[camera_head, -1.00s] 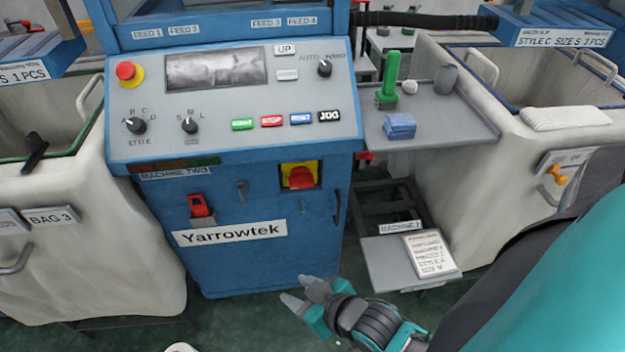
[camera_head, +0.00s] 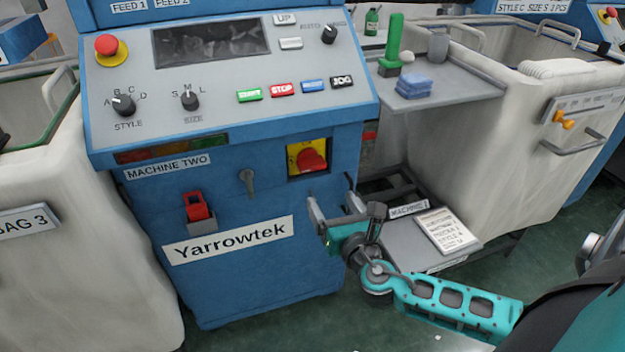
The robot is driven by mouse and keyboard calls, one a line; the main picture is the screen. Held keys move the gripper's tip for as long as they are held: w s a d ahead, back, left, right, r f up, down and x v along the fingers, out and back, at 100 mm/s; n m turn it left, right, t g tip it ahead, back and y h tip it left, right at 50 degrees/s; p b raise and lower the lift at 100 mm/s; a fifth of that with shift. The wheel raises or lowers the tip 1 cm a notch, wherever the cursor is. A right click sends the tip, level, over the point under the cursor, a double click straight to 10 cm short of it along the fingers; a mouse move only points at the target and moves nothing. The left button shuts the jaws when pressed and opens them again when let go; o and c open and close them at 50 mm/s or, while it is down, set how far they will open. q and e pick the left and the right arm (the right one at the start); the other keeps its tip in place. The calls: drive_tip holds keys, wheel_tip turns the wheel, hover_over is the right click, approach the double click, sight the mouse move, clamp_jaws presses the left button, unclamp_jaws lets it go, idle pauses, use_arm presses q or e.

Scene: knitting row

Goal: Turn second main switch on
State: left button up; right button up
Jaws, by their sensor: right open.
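The main switch (camera_head: 312,160) of the blue machine labelled MACHINE TWO (camera_head: 168,167) is a red rotary handle on a yellow plate. My right gripper (camera_head: 331,200) is open and empty. Its fingers point up and left, just below and right of the main switch, and I see no contact with it. My left gripper is not in view.
The front also carries a grey key (camera_head: 248,181), a red-handled latch (camera_head: 197,206) and a control panel with a red stop button (camera_head: 106,45). A grey shelf (camera_head: 455,95) juts out on the right. Cloth bins stand on both sides.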

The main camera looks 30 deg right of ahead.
sight(314, 167)
drive_tip(key=shift+n+t, duration=0.3)
drive_tip(key=shift+n, duration=0.3)
drive_tip(key=x, duration=0.4)
drive_tip(key=b+x, duration=0.1)
drive_tip(key=x, duration=0.4)
drive_tip(key=b+x, duration=0.1)
drive_tip(key=x, duration=0.3)
drive_tip(key=shift+w+r, duration=0.15)
drive_tip(key=shift+r, duration=0.25)
drive_tip(key=c, duration=0.7)
